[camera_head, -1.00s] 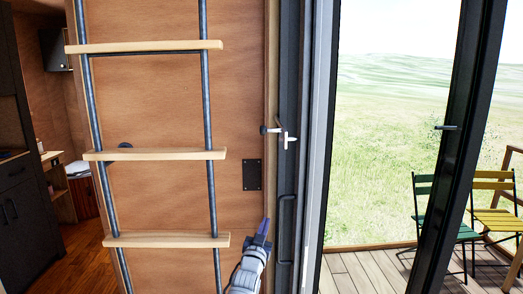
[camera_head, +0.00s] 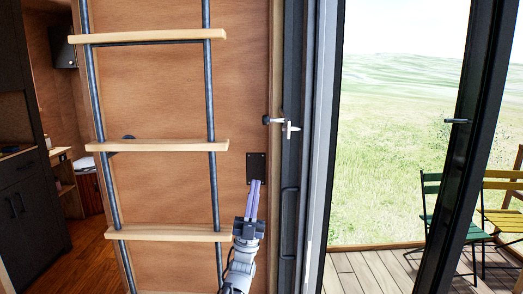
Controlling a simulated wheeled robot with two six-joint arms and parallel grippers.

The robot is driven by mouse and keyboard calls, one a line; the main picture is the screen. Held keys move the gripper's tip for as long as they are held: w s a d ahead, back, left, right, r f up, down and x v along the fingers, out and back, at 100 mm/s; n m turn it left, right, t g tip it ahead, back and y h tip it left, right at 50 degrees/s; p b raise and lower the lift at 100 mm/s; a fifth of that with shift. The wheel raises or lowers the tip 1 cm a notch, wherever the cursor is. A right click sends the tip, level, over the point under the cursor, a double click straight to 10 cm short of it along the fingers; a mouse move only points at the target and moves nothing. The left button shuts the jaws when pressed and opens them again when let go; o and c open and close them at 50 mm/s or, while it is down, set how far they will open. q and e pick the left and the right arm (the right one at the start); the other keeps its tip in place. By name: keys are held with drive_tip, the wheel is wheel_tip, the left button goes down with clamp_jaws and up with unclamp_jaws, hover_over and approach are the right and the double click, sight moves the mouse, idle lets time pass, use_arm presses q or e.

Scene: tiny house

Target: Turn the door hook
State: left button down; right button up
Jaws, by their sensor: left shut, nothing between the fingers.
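The door hook (camera_head: 273,120) is a small dark and silver piece at the edge of the wooden wall, reaching to the dark door frame. A light T-shaped piece (camera_head: 291,129) hangs at its right end. My left gripper (camera_head: 256,183) points upward below and slightly left of the hook, apart from it. Its two bluish fingers are shut with nothing between them. The fingertips overlap the lower edge of a black wall plate (camera_head: 256,165) in the picture; I cannot tell whether they touch it. My right gripper is out of view.
A ladder with wooden rungs (camera_head: 160,146) and dark rails stands left of the gripper. A long dark door handle (camera_head: 288,220) is to its right. A glass door (camera_head: 458,150) stands open onto a deck with a green chair (camera_head: 440,210) and a yellow chair (camera_head: 505,185).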

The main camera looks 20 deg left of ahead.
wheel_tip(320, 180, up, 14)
drive_tip(key=p, duration=1.3)
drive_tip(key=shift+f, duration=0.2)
